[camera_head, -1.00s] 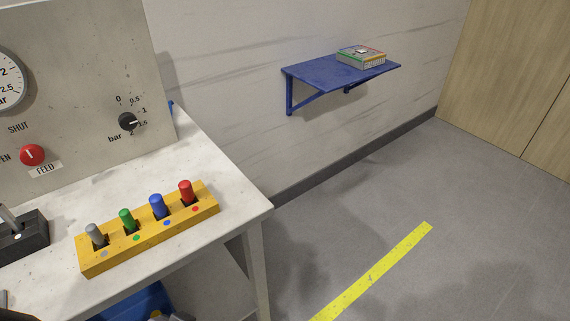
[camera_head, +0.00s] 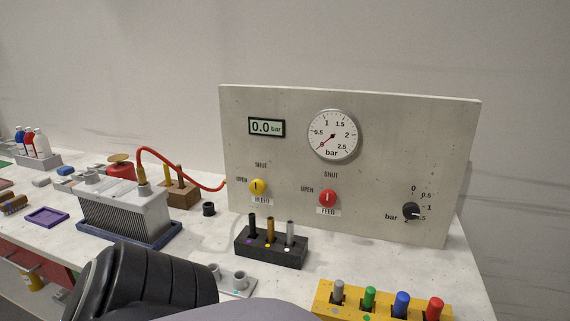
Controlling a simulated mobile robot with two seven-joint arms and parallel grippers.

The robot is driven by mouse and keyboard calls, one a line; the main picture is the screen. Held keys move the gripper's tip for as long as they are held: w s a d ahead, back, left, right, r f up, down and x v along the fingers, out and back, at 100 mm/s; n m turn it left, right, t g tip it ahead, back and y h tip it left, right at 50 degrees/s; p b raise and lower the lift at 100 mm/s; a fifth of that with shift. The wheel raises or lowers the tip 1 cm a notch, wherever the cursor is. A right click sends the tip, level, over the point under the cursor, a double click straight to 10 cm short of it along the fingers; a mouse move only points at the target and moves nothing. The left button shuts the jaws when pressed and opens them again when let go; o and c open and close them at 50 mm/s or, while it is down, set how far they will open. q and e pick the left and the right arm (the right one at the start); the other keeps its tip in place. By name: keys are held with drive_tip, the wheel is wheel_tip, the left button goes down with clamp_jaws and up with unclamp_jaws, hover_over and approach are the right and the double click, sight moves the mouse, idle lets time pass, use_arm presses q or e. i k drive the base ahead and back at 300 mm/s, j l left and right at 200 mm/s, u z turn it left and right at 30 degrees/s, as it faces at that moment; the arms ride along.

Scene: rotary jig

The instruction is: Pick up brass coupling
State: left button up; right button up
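Several brass-coloured parts are in view, and I cannot tell for certain which one is the brass coupling. A brass fitting (camera_head: 142,187) sits at the end of a red hose (camera_head: 183,171), on top of the grey finned unit (camera_head: 122,213). A brass pin (camera_head: 270,230) stands in the middle of a black rack (camera_head: 271,250), between a black pin and a silver one. Upright brass-coloured pieces (camera_head: 168,177) stand in a brown block (camera_head: 179,195). Neither gripper shows; a black ribbed arm part of mine covers the lower left of the bench.
A grey panel (camera_head: 390,170) with a gauge (camera_head: 333,134), a yellow bleed knob (camera_head: 257,187) and a red feed knob (camera_head: 327,198) stands at the back. A yellow rack (camera_head: 384,314) holds coloured pegs at front right. A purple tray (camera_head: 47,217) lies left.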

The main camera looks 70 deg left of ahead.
sight(141, 172)
drive_tip(key=u, duration=3)
